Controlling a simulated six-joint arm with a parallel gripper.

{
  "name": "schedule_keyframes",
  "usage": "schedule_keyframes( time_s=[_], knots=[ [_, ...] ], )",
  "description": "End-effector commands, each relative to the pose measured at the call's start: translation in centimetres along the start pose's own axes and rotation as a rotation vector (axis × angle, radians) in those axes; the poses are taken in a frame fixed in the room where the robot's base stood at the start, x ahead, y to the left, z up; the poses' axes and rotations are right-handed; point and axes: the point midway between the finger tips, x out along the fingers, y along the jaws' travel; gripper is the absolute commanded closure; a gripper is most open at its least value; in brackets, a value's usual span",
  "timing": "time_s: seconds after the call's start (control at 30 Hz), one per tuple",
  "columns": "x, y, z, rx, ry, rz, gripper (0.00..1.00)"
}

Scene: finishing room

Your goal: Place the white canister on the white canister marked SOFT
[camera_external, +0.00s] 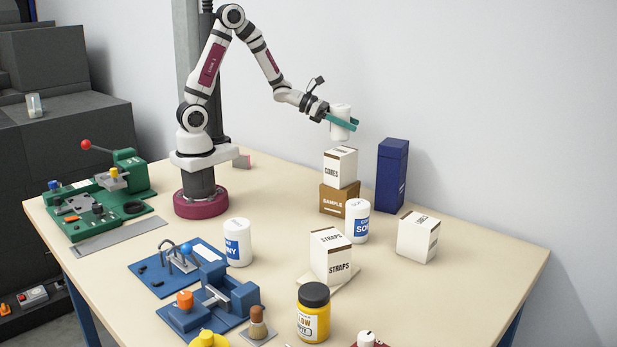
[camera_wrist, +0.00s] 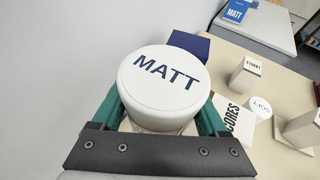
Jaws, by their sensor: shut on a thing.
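My gripper (camera_external: 342,121) is shut on a white canister (camera_external: 340,110), held up in the air above the stacked boxes. In the wrist view the teal fingers grip the canister's sides, and its lid (camera_wrist: 165,75) reads MATT. A white canister marked SOFT (camera_wrist: 261,105) shows by its lid at the right of the wrist view. It appears to be the upright canister (camera_external: 357,231) with a blue label on the table, right of the brown SAMPLE box. Its top looks clear. The held canister is well above it and to the back left, apart from it.
A CORES box (camera_external: 340,168) sits on a brown SAMPLE box (camera_external: 333,207) beside the SOFT canister. A tall blue box (camera_external: 392,175) stands behind. A STRAPS box (camera_external: 330,262) and a white box (camera_external: 416,237) stand nearby. Another white canister (camera_external: 237,232) stands further left.

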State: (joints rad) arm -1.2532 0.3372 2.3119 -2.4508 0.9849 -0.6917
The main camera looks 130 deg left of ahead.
Motion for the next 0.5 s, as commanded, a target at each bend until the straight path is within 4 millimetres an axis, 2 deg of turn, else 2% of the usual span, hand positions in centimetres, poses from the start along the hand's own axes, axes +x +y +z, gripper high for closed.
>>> schedule_keyframes(
  time_s=[0.03, 0.1, 0.27, 0.37, 0.47, 0.5],
  knots=[
    [0.6, -1.0, 1.3, 0.015, -0.004, -0.024, 1.0],
    [1.4, -2.8, 2.3, 0.033, -0.002, -0.073, 1.0],
    [2.7, -8.2, 3.6, 0.097, 0.0, -0.23, 1.0],
    [3.2, -12.6, 4.0, 0.149, 0.0, -0.357, 1.0],
    [3.4, -17.9, 4.2, 0.213, 0.0, -0.511, 1.0],
    [3.2, -20.4, 4.2, 0.242, 0.0, -0.583, 1.0]
  ],
)
